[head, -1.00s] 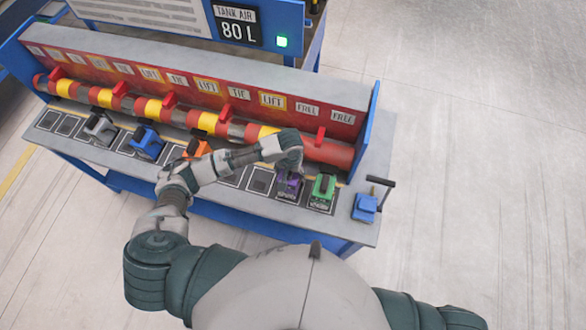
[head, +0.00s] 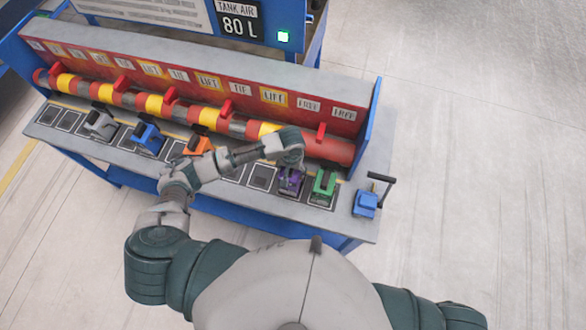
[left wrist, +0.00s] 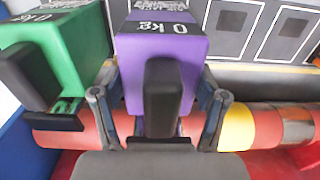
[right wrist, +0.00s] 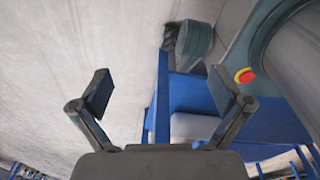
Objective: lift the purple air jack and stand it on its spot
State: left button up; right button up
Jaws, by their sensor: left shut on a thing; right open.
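The purple air jack (head: 290,182) stands on the bench's front row, just left of the green jack (head: 323,187). In the left wrist view the purple jack (left wrist: 160,65) has a black handle and a "0 kg" label on top. My left gripper (left wrist: 160,120) is shut on the purple jack, one finger on each side of its body. In the head view my left gripper (head: 290,165) partly hides the jack, and I cannot tell whether it is clear of the bench. My right gripper (right wrist: 100,95) is open and empty, away from the bench top.
An orange jack (head: 197,146), a blue jack (head: 146,139) and a grey jack (head: 100,125) stand further left. Dark square spots (head: 262,177) line the front strip. A red and yellow pipe (head: 207,118) runs behind. A blue pump with a black handle (head: 365,204) is at the right end.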

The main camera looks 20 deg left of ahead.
pick_arm(q)
jog(key=shift+a+f, duration=0.1)
jog(key=shift+a, duration=0.05)
jog(key=o, duration=1.9)
jog(key=shift+d, duration=0.2)
jog(key=shift+c, duration=0.2)
jog(key=shift+d, duration=0.25)
notch_tip(320, 180, up, 11)
jog(key=shift+d+r, duration=0.25)
jog(key=shift+r, duration=0.2)
pick_arm(e)
jog(key=shift+a, duration=0.4)
jog(key=shift+s, duration=0.1)
